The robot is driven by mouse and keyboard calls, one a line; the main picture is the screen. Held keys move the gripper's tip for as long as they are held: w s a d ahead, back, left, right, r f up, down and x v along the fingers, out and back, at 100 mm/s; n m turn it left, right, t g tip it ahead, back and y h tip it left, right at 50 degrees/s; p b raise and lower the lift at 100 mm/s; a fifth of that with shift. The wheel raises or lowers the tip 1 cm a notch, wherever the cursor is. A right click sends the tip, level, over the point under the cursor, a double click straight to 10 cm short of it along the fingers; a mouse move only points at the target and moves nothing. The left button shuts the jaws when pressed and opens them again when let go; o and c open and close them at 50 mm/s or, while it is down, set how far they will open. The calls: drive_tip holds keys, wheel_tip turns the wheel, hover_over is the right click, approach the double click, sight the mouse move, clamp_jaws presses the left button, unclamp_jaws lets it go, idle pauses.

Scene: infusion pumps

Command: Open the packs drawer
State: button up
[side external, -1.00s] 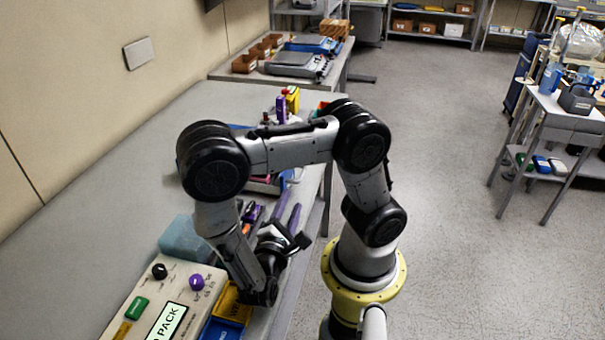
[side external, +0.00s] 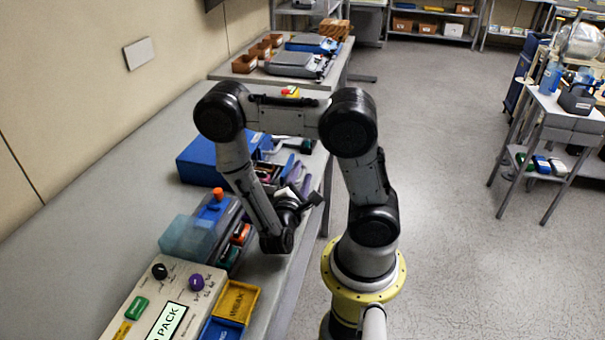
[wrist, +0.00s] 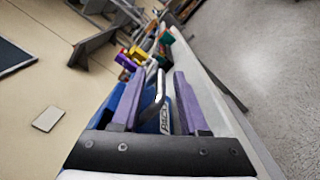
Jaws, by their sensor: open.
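My gripper (wrist: 158,80) shows two purple fingers spread apart in the wrist view. Between them are a light metal bar handle (wrist: 152,100) and a blue front with a white label (wrist: 166,118) that seems to read "PACKS". The fingers lie either side of the handle in this view; I cannot see them touching it. In the side view my gripper (side external: 297,175) is at the bench's front edge, just right of a blue box (side external: 203,160). My arm hides part of that box's front, and I cannot tell how far the drawer is out.
A pump with a "PACK" screen (side external: 168,320), yellow and blue trays (side external: 238,300) and a grey-blue unit with an orange knob (side external: 216,195) stand nearer on the bench (side external: 120,180). Yellow and purple items (wrist: 130,58) lie beyond the fingers.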

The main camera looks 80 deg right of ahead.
drive_tip(key=shift+d, duration=0.3)
drive_tip(key=c, duration=0.6)
drive_tip(key=shift+f, duration=0.1)
clamp_jaws()
idle(0.7)
